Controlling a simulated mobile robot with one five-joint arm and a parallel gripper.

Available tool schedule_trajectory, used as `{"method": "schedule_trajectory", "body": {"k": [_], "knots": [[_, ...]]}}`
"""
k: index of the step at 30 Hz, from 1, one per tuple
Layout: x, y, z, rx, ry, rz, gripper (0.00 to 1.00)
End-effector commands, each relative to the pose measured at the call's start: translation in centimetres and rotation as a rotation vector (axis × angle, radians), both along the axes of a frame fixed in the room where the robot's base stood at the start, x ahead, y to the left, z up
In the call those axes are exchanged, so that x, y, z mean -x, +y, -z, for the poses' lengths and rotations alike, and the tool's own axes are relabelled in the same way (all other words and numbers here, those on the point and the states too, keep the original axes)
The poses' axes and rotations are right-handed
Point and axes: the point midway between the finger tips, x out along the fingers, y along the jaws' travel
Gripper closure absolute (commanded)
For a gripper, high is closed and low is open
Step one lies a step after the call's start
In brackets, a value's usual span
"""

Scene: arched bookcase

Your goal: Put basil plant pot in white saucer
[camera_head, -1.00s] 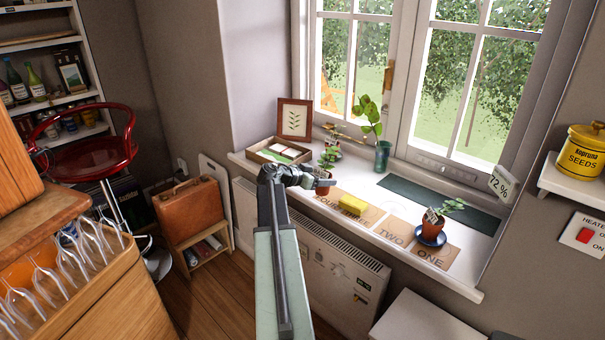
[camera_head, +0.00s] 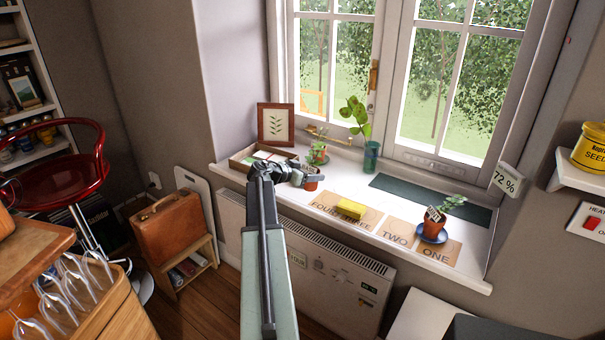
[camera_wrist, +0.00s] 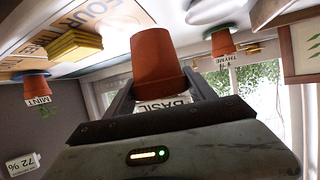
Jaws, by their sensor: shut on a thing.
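My gripper (camera_head: 304,181) is shut on the basil plant pot (camera_wrist: 158,62), a terracotta pot with a "BASIL" label partly showing between the fingers in the wrist view, which is upside down. In the head view the basil pot (camera_head: 311,185) is at the end of my arm, over the left part of the windowsill. A white saucer (camera_wrist: 208,11) lies on the sill at the top of the wrist view, apart from the held pot, and looks empty. I cannot make it out in the head view, where my arm and gripper cover that area.
A thyme pot (camera_wrist: 222,43) stands on a green saucer behind my gripper. A mint pot (camera_head: 433,221) stands in a blue saucer at the right. A yellow sponge (camera_head: 351,209) lies on numbered cards. A glass vase (camera_head: 371,157), tray (camera_head: 240,164) and framed picture (camera_head: 276,126) stand nearby.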

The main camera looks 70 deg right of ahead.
Motion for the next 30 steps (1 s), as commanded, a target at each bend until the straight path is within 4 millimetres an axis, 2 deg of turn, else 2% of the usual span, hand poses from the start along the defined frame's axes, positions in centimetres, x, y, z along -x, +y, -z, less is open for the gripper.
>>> {"method": "schedule_trajectory", "body": {"k": [1,6,12,15,20,27,30], "knots": [[-1.3,-2.0,0.3,0.001,0.001,-0.002,0.9],[-4.3,-6.5,0.8,0.001,0.001,-0.004,0.9],[-6.7,-10.4,1.2,0.001,0.0,-0.005,0.9],[-7.1,-11.1,1.2,0.001,0.0,-0.005,0.9],[-7.1,-11.0,1.4,0.001,0.0,-0.005,0.9],[-7.1,-11.0,5.1,0.001,0.0,-0.005,0.9],[-7.1,-11.0,4.9,0.0,0.001,-0.006,0.9]]}}
